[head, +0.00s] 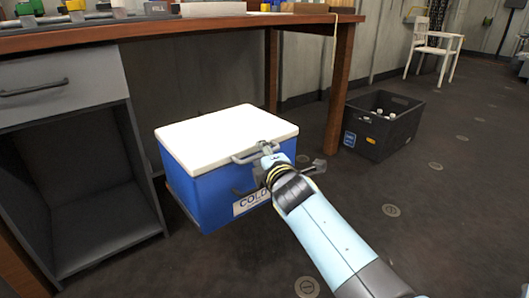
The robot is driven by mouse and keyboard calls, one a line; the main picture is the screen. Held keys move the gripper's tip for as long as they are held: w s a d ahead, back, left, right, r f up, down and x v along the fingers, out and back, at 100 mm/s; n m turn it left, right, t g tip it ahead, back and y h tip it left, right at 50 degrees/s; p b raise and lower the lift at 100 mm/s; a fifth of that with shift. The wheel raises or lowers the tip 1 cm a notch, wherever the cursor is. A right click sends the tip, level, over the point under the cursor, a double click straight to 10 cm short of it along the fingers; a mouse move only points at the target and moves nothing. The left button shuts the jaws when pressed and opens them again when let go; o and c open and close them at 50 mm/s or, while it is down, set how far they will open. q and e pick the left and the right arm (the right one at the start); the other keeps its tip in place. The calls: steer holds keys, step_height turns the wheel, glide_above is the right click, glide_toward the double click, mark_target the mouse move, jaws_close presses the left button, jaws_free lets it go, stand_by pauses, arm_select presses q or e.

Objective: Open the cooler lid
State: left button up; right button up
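The cooler (190,185) is a blue box with a white lid (215,128) and a partly hidden "COLD" label on its front. It stands on the floor beside the desk. The lid lies flat and closed. A grey bar handle (243,158) sits on the lid's front edge. My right gripper (292,160) is at the front right of the cooler. Its fingers are spread apart, with one close to the right end of the handle; I cannot tell if it touches. My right arm hides part of the cooler's front. My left gripper is not in view.
A wooden desk (190,28) with a grey drawer and open cabinet (85,190) stands behind and left of the cooler; its leg (339,90) rises to the right. A dark crate (385,128) holds small white items. A white chair (433,48) stands far back. Floor on the right is clear.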

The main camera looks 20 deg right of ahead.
steer(key=shift+w, duration=0.25)
steer(key=shift+c, duration=0.4)
jaws_close()
